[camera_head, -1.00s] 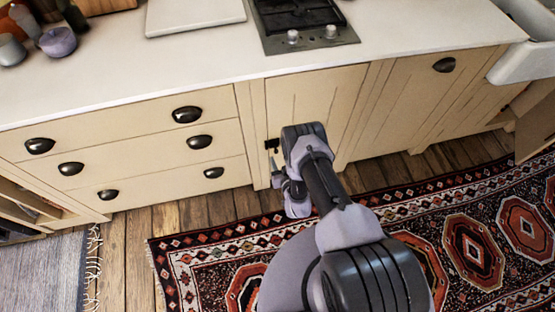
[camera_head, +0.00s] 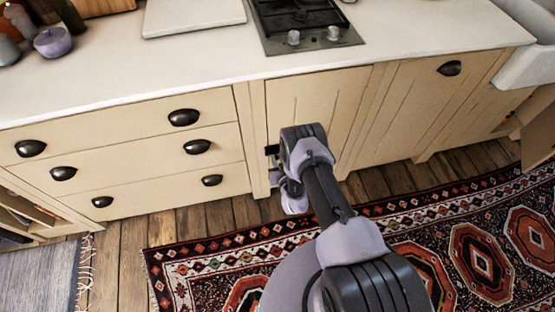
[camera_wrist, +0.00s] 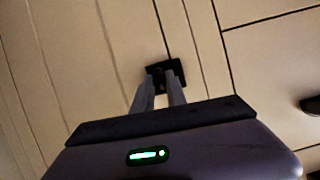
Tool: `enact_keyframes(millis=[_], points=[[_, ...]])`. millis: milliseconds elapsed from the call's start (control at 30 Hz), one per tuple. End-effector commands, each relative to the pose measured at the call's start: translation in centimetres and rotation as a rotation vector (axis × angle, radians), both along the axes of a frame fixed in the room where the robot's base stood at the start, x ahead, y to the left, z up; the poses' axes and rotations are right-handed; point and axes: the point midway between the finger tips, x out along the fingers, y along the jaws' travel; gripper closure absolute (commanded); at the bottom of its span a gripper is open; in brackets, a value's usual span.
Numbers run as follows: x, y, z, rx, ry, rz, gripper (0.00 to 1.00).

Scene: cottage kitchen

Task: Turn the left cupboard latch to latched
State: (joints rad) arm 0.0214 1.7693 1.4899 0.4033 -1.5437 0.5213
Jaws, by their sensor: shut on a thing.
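The left cupboard latch (camera_wrist: 178,68) is a small black fitting across the gap at the edge of a cream cupboard door (camera_head: 312,100). It also shows in the head view (camera_head: 271,150), just left of my arm. My gripper (camera_wrist: 162,80) is shut on the latch, with its two grey fingers either side of a dark part of it. The fingers hide some of the latch, and its exact turn angle is hard to tell. In the head view my arm hides part of the door and most of the gripper.
Cream drawers (camera_head: 125,150) with black cup handles stand left of the door. Another cupboard door (camera_head: 415,105) with a cup handle is to the right. The white worktop (camera_head: 190,60) with a hob (camera_head: 305,25) is above. A patterned rug (camera_head: 430,225) covers the floor in front.

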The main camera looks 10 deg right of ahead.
Motion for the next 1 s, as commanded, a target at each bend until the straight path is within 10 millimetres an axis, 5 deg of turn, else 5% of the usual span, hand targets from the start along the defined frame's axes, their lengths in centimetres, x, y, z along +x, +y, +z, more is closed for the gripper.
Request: enact_keyframes(millis=[333,367,467,800,1000], points=[[0.0,0.1,-0.1,-0.085,0.001,-0.001,1.0],[0.0,0.1,-0.1,-0.085,0.001,-0.001,0.79],[0.0,0.1,-0.1,-0.085,0.001,-0.001,0.61],[-0.3,0.1,0.2,-0.085,0.001,-0.001,0.61],[-4.0,0.1,2.6,-0.084,0.006,0.001,0.61]])
